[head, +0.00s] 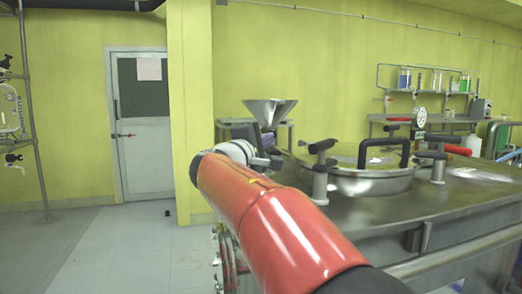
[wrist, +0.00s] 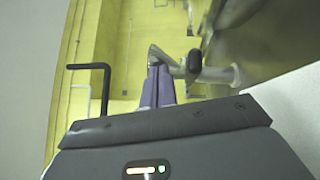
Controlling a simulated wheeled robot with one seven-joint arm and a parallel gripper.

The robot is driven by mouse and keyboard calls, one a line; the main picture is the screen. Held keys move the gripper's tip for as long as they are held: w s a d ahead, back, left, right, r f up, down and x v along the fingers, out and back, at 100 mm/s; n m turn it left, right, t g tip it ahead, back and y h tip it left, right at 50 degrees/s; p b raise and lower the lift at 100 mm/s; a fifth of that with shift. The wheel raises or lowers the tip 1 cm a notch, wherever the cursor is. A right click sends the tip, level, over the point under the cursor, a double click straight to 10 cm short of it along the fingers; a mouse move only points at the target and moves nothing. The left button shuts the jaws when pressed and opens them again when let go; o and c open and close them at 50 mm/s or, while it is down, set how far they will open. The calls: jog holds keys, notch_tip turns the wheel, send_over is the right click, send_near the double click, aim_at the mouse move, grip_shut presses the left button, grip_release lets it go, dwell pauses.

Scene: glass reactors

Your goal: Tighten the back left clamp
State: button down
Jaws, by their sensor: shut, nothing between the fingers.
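A round metal lid (head: 372,180) with a black arched handle (head: 384,150) sits on the steel vessel top in the head view. A clamp with a metal post and black crossbar (head: 320,170) stands at its near left edge, and another clamp (head: 438,165) at its right. I cannot tell for certain which is the back left clamp. My gripper (head: 270,161) is left of the lid, partly hidden by my red arm. In the wrist view my gripper's fingers (wrist: 158,80) are shut and empty, close to a metal post (wrist: 218,75) with a dark handle (wrist: 193,63); contact is unclear.
A metal funnel (head: 269,110) stands behind my gripper. A shelf with bottles (head: 425,90) hangs on the back wall. The steel top (head: 450,200) is bare at the near right. Open floor (head: 120,250) lies at the left, before a grey door (head: 142,150).

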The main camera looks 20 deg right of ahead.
jog(key=d+b, duration=0.2)
jog(key=d, duration=0.1)
jog(key=d+b, duration=0.1)
jog(key=shift+s+d+b, duration=0.25)
jog(key=shift+s+b, duration=0.15)
jog(key=shift+a+f, duration=0.1)
dwell(1.3)
